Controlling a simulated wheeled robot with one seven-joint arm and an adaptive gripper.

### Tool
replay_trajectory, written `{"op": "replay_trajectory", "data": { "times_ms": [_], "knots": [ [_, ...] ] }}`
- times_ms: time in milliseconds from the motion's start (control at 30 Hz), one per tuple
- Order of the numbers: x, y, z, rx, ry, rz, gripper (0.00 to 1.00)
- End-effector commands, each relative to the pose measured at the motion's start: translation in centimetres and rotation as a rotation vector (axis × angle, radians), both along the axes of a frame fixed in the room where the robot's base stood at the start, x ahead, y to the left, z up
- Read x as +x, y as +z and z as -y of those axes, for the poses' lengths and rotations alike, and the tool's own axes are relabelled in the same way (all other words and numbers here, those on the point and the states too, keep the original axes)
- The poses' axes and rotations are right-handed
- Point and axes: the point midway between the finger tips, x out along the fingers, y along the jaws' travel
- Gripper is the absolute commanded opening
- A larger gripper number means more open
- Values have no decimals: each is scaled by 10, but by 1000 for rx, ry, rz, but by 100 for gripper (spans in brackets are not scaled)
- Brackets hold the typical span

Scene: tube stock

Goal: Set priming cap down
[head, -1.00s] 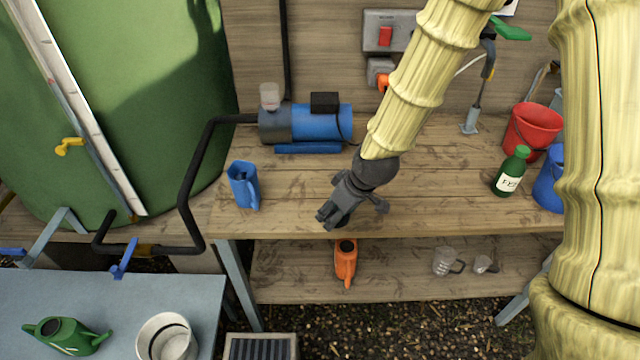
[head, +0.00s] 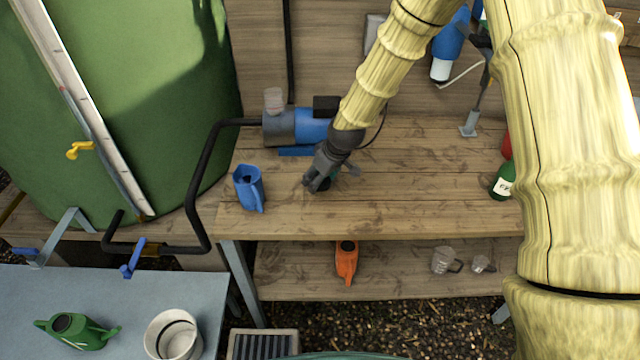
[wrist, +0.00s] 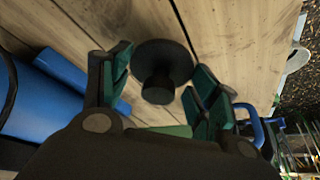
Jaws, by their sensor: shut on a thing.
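The priming cap (wrist: 160,66) is a black disc with a short round knob. It shows in the wrist view between the green finger pads. My gripper (wrist: 160,82) is shut on it, with the knob side toward the wrist camera. In the head view my gripper (head: 314,184) is over the wooden bench (head: 400,210), in front of the blue pump (head: 312,126). The cap is mostly hidden by the fingers there. I cannot tell whether the cap touches the boards.
A blue jug (head: 249,188) stands on the bench just left of my gripper. A green bottle (head: 503,181) stands far right, partly behind my arm. The boards right of the gripper are clear. An orange watering can (head: 346,262) sits on the lower shelf.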

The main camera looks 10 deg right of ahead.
Motion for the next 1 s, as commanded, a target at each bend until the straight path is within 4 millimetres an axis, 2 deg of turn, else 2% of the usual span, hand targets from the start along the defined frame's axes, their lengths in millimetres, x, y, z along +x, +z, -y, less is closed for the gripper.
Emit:
{"op": "replay_trajectory", "data": {
  "times_ms": [400, 800, 833, 933, 1000],
  "knots": [
    [-1, -32, 0, 1, -1, -2, 37],
    [-1, -37, 0, 0, -1, 0, 37],
    [-1, -37, 0, 0, 0, 0, 63],
    [-1, -37, 0, 0, -1, 0, 81],
    [-1, -37, 0, 0, -1, 0, 83]
  ]
}}
